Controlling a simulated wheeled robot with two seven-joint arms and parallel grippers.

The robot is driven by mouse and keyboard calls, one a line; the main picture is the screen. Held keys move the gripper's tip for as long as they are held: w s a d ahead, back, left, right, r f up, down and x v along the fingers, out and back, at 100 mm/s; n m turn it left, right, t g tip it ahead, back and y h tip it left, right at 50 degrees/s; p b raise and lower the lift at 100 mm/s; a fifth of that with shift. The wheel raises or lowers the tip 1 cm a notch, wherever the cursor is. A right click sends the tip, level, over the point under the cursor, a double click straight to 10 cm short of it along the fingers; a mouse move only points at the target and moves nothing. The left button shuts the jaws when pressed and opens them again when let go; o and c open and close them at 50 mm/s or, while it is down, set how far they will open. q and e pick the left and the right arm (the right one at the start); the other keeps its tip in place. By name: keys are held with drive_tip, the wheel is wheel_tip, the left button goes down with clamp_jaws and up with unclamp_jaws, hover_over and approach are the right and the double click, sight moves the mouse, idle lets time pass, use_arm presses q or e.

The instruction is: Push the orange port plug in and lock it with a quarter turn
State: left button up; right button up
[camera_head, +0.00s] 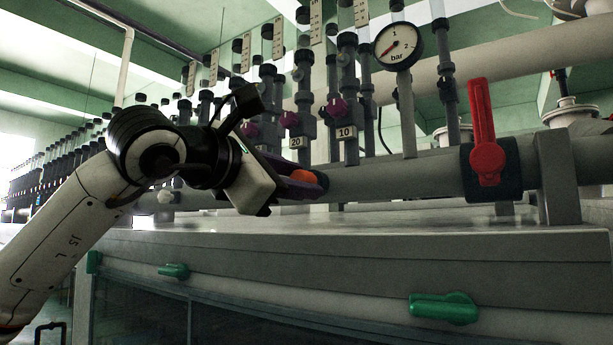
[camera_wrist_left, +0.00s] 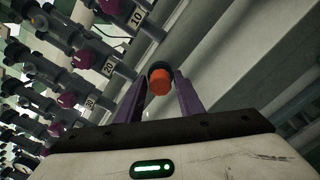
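The orange port plug (camera_wrist_left: 159,82) shows end-on in the left wrist view, with a dark round port or collar (camera_wrist_left: 158,67) behind it. The plug also shows in the head view (camera_head: 304,177), partly hidden by a purple finger. My left gripper (camera_head: 307,184) reaches in from the left with its fingers toward the plug. In the left wrist view its two purple fingers (camera_wrist_left: 161,88) stand apart on either side of the plug. A narrow gap shows at the right finger; contact on the left is unclear. How deep the plug sits is hidden. My right gripper is out of view.
A grey pipe (camera_head: 400,180) runs behind the gripper, with a red-handled valve (camera_head: 486,150) at right and a pressure gauge (camera_head: 397,46) above. Purple-knobbed valves (camera_head: 338,108) stand close over the gripper. A ledge (camera_head: 420,245) with green handles (camera_head: 444,308) lies below.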

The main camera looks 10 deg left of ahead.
use_arm(q)
drive_tip(key=shift+o, duration=1)
drive_tip(key=b+v, duration=0.3)
drive_tip(key=v, duration=0.7)
drive_tip(key=shift+s, duration=0.2)
